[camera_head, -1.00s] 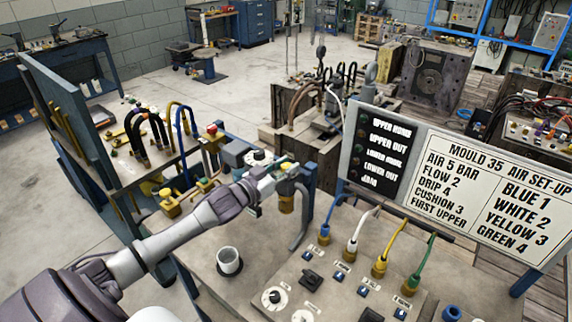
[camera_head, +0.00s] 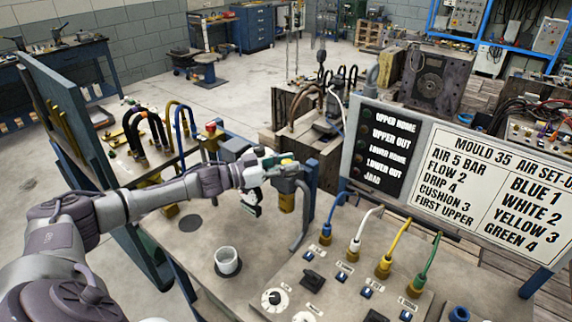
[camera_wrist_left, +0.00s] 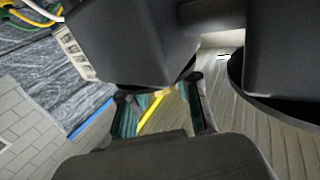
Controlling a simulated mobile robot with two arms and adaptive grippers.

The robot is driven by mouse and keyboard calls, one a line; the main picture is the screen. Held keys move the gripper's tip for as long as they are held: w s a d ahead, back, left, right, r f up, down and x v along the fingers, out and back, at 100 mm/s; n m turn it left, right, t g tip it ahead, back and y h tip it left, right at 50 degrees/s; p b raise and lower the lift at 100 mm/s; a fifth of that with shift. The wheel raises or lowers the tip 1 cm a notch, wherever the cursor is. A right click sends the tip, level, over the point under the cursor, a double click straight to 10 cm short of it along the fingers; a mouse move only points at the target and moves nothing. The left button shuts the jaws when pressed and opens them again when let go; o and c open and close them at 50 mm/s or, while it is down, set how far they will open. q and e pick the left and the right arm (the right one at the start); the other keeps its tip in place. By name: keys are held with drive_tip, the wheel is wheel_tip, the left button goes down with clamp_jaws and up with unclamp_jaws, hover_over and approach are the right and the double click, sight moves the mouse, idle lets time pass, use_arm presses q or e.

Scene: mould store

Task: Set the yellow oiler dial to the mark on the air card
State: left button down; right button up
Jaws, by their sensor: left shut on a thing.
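My left gripper (camera_head: 268,172) is at the air unit at the table's far edge, its fingers closed around the top of the oiler. The yellow oiler dial (camera_head: 287,162) shows only as a small yellow patch there; it also shows between the fingers in the left wrist view (camera_wrist_left: 162,94). Its scale and pointer are hidden. The amber oiler bowl (camera_head: 287,202) hangs upright below. The air card (camera_head: 492,190) stands at the right and reads air 5 bar, flow 2, drip 4, cushion 3, first upper. My right gripper is not in view.
A white cup (camera_head: 228,262) stands on the table in front of the gripper. A panel (camera_head: 330,290) with knobs, switches and coloured hoses lies to the right. A grey hose (camera_head: 302,222) hangs beside the bowl. Hose-bearing fittings (camera_head: 150,135) stand at left.

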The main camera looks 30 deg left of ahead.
use_arm(q)
drive_tip(key=shift+r, duration=0.1)
drive_tip(key=c, duration=0.8)
unclamp_jaws()
drive_tip(key=shift+w, duration=0.1)
drive_tip(key=shift+v, duration=6)
drive_tip(key=shift+d, duration=0.1)
